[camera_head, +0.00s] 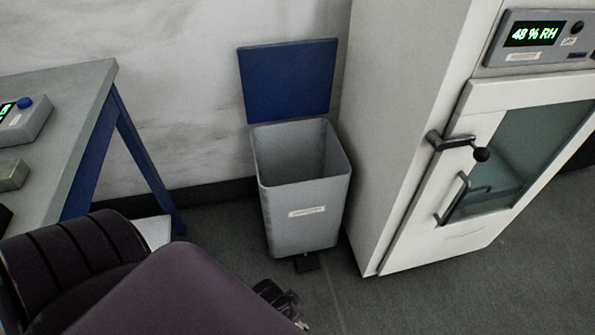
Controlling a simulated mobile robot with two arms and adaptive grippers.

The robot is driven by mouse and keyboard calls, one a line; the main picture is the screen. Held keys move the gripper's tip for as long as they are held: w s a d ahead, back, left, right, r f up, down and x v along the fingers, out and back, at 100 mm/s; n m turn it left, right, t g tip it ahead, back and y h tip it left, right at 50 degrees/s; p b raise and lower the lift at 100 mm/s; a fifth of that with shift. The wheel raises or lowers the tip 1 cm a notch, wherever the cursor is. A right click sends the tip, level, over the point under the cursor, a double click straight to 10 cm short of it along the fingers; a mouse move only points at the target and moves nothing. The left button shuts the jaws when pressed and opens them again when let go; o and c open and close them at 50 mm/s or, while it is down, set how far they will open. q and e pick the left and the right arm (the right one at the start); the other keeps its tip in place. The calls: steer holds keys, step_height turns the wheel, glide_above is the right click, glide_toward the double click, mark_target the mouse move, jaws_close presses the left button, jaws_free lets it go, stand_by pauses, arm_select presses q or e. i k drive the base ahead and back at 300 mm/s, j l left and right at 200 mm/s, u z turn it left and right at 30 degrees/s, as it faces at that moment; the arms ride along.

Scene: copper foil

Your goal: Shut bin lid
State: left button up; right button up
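A grey bin (303,215) stands on the floor against the wall, with a small label on its front and a dark pedal (306,263) at its base. Its blue lid (288,80) is up, standing nearly upright behind the open mouth. The bin looks empty as far as I can see inside. My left arm fills the lower left. A dark gripper part (279,300) shows past the arm at the bottom, in front of the bin and apart from it. Its fingers are mostly hidden. My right gripper is not in view.
A tall pale cabinet (405,120) with a glass door, handles and a "48 % RH" display stands close to the bin's right. A grey table (75,115) with blue legs is at the left, holding small devices. Dark floor (400,305) in front is clear.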

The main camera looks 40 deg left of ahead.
mark_target(288, 80)
steer(key=i+j+u, duration=0.2)
steer(key=u, duration=0.2)
steer(key=i+j+u, duration=0.1)
steer(key=i+u, duration=0.4)
steer(key=u, duration=0.25)
steer(key=j+z, duration=0.25)
steer(key=z, duration=0.25)
